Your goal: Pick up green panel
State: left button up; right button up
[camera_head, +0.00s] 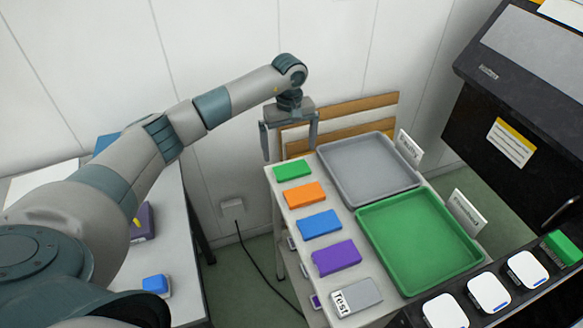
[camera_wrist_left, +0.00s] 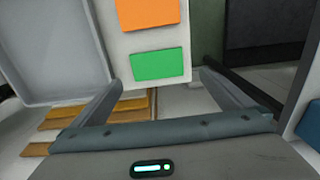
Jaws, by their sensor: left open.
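The green panel (camera_head: 293,170) is a flat green block lying at the far left corner of the white table, at the end of a row of coloured blocks. It also shows in the left wrist view (camera_wrist_left: 158,64), ahead of and between the fingers. My left gripper (camera_head: 290,150) is open and empty, just beyond the table's far edge and above the level of the panel. Its two fingers show in the left wrist view (camera_wrist_left: 160,88), apart from the panel. My right gripper is not in either view.
An orange block (camera_head: 305,194), blue block (camera_head: 320,223), purple block (camera_head: 337,257) and grey "TEST" block (camera_head: 356,297) follow in the row. A grey tray (camera_head: 372,199) and green tray (camera_head: 368,240) lie to their right. A wooden slatted piece (camera_head: 350,107) stands behind the table.

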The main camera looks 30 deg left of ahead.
aim_at(291, 169)
pick_arm(q)
jog(key=shift+f, duration=1.2)
jog(key=shift+p, duration=0.35)
jog(key=shift+d+f+p, duration=0.2)
jog(key=shift+f+p, duration=0.4)
jog(key=shift+f, duration=0.05)
notch_tip(291, 169, down, 3)
jog(key=shift+d+p, duration=0.15)
jog(key=shift+p, duration=0.6)
jog(key=shift+w+f, duration=0.1)
jog(key=shift+f, duration=0.3)
jog(key=c, duration=0.9)
